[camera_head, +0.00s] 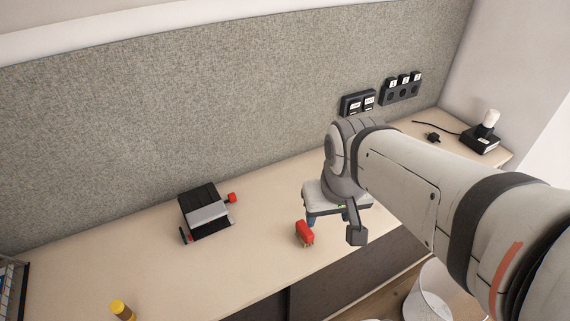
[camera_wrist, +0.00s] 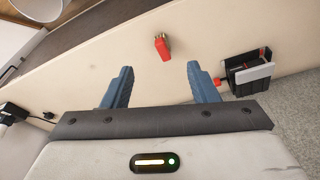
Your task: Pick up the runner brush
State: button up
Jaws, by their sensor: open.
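The runner brush (camera_head: 304,232) is a small red block with pale bristles, lying on the light wooden desk just left of my gripper in the head view. In the wrist view the brush (camera_wrist: 162,47) shows beyond the fingertips, roughly centred between them. My gripper (camera_wrist: 159,75) is open and empty, its two blue fingers apart. In the head view my gripper (camera_head: 328,219) is mostly hidden by my own wrist, with only bits of blue finger visible. The brush is apart from both fingers.
A black and grey device with a red knob (camera_head: 205,212) stands left of the brush. A yellow-capped bottle (camera_head: 122,310) is at the near left. Sockets (camera_head: 402,88) line the grey panel (camera_head: 200,110). A white bin (camera_head: 430,295) stands below the desk edge. Desk (camera_head: 120,250) around the brush is clear.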

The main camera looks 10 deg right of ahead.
jog(key=shift+o, duration=0.5)
jog(key=n+g+b, duration=0.3)
jog(key=n+b, duration=0.1)
jog(key=b, duration=0.3)
send_over(304, 226)
jog(key=f, duration=1.8)
jog(key=shift+s+d+f, duration=0.15)
jog(key=shift+d+f, duration=0.15)
jog(key=shift+f, duration=0.05)
jog(key=f, duration=0.8)
jog(key=shift+w+a, duration=0.2)
jog(key=shift+a, duration=0.15)
jog(key=shift+c, duration=0.4)
jog(key=c, duration=1.1)
